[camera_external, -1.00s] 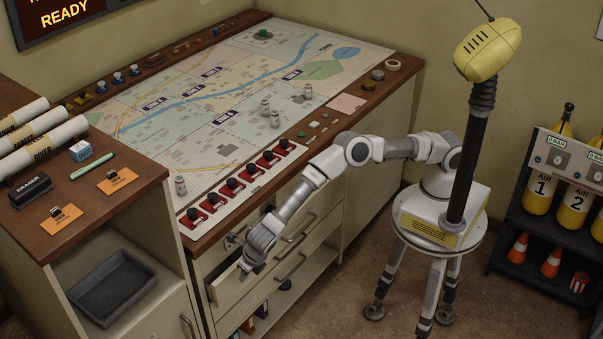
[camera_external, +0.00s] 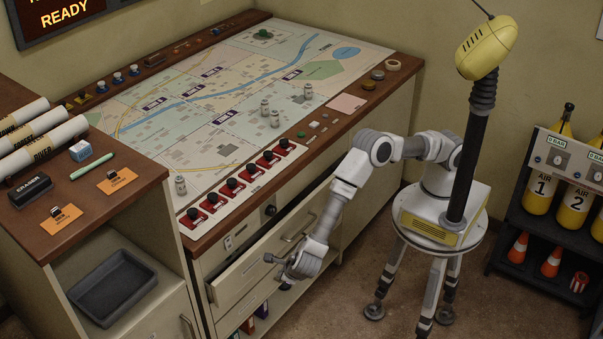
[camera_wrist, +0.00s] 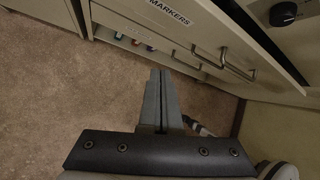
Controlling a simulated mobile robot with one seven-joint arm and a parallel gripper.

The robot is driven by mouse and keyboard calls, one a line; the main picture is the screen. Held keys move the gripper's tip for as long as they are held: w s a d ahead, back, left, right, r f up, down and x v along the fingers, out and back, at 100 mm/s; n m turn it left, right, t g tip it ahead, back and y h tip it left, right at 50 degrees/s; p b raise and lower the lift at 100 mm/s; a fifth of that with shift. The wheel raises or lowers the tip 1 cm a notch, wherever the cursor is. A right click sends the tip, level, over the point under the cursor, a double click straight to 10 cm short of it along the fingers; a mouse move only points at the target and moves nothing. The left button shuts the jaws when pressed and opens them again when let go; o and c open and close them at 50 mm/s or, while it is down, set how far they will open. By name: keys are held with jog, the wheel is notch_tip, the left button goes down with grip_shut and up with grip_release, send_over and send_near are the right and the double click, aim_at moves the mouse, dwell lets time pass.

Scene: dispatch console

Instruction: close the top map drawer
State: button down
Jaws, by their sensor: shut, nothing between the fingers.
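The top drawer (camera_external: 247,279) stands partly out from the console front, with a dark gap behind its upper edge at the left. It has a bar handle (camera_external: 300,228) toward its right end. In the wrist view, a drawer front labelled "MARKERS" (camera_wrist: 190,24) and bar handles (camera_wrist: 238,72) show; I cannot tell for certain which drawer carries the label. My gripper (camera_external: 268,258) is shut and empty, in front of the drawer fronts, its fingers pointing left. In the wrist view its fingertips (camera_wrist: 158,73) are together over the floor; contact with a drawer is not clear.
Below the drawers is an open shelf with colored items (camera_external: 262,309). A side cabinet with a grey tray (camera_external: 112,288) stands left. The map tabletop (camera_external: 230,110) is above, with red switches along its front. Floor (camera_wrist: 55,85) in front is clear.

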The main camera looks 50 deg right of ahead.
jog(key=s+d+f+n+t+h+b, duration=0.1)
jog(key=s+d+f+n+t+b, duration=0.15)
jog(key=d+f+n+t, duration=0.4)
jog(key=n+t+y+b, duration=0.1)
jog(key=n+t+y, duration=0.35)
jog(key=n, duration=0.35)
send_near(274, 234)
jog(key=shift+h, duration=0.35)
jog(key=w+b, duration=0.1)
jog(key=w, duration=0.2)
jog(key=w+b, duration=0.2)
jog(key=w, duration=0.1)
jog(key=shift+a+f, duration=0.1)
jog(key=shift+f, duration=0.1)
jog(key=shift+w+r, duration=0.1)
jog(key=shift+w, duration=0.3)
